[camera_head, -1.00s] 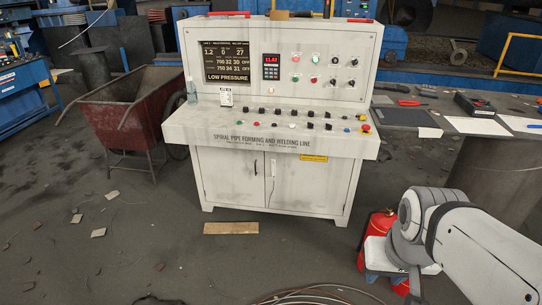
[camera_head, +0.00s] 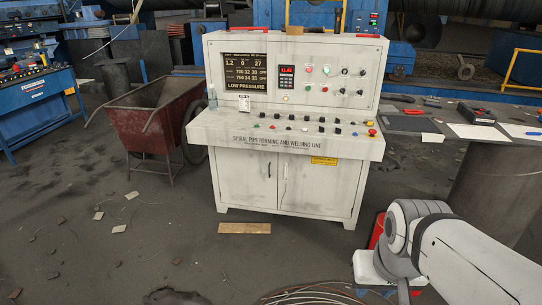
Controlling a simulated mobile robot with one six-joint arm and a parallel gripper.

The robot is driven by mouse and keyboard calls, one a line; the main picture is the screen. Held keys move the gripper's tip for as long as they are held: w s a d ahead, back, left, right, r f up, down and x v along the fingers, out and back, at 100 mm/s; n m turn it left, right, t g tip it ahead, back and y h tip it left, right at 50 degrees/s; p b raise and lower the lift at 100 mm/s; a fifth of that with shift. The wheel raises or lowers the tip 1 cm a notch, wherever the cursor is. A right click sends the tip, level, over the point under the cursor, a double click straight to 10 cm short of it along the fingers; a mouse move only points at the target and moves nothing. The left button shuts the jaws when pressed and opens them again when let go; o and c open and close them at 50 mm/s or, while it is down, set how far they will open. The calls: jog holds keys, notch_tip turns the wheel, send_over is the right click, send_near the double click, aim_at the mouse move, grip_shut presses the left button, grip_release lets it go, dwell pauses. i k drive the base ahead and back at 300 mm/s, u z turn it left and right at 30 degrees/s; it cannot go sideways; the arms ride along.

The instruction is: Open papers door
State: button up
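The white control console (camera_head: 290,141) stands ahead, with a cabinet below its sloping panel. The cabinet has a left door (camera_head: 240,185) and a right door (camera_head: 312,190); both look shut. A small dark handle (camera_head: 269,170) is on the left door near the middle seam, and another handle (camera_head: 285,173) is on the right door. I cannot tell from any label which one is the papers door. My arm reaches in from the lower right, right of the console and apart from the doors. My gripper's fingers cannot be made out.
A wooden board (camera_head: 244,228) lies on the floor before the cabinet. A red cart (camera_head: 155,118) stands to the left. A red extinguisher (camera_head: 377,229) is partly hidden behind my arm. Cables (camera_head: 312,295) lie at the bottom. A work table (camera_head: 480,130) is at right. Floor debris lies at left.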

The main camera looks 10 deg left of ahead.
aim_at(246, 177)
jog(key=u, duration=0.6)
jog(key=i, duration=1.9)
jog(key=z, duration=0.6)
jog(key=k, duration=0.8)
jog(key=z, duration=0.25)
jog(key=i, duration=0.85)
jog(key=u, duration=0.1)
